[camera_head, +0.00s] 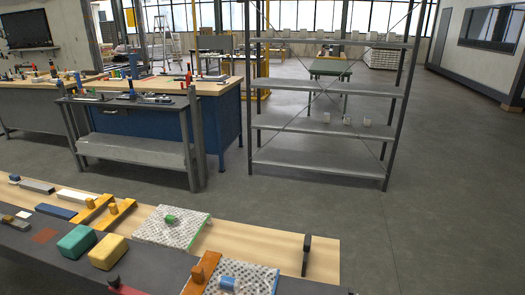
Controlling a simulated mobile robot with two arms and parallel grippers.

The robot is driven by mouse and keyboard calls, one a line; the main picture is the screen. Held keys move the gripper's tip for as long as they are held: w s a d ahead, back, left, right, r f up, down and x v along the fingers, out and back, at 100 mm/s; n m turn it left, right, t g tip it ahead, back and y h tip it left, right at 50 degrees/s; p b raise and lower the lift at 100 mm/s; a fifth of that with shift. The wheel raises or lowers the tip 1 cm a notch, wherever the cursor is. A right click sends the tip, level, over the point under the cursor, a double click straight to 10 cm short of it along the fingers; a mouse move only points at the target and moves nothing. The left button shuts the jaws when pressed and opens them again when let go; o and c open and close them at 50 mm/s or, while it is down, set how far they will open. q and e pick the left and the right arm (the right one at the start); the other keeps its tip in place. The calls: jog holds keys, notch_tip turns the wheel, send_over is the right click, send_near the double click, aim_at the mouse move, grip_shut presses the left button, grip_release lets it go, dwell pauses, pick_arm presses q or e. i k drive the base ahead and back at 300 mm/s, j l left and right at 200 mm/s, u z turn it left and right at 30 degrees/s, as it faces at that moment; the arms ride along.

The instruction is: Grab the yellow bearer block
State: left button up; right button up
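A yellow block (108,251) with rounded edges lies on the dark grey strip of the table at the lower left. A similar teal block (76,242) lies close to its left. Two yellow-orange pieces with upright knobs, one on the left (90,209) and one on the right (112,217), lie just behind these blocks. I cannot tell for certain which yellow piece is the bearer block. Neither of my grippers is in view.
The table has a bare wooden strip (270,245) behind the dark one. A speckled plate (180,232), an orange-brown piece (202,272), a second speckled plate (257,277) and a black upright piece (306,252) stand to the right. A metal shelf (325,85) stands beyond on open floor.

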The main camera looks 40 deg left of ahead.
aim_at(106, 254)
jog(key=u, duration=2.4)
jog(key=z, duration=0.5)
jog(key=i+j+z, duration=0.1)
jog(key=j+z, duration=0.35)
jog(key=j, duration=0.15)
jog(key=j+z, duration=0.45)
jog(key=j, duration=0.2)
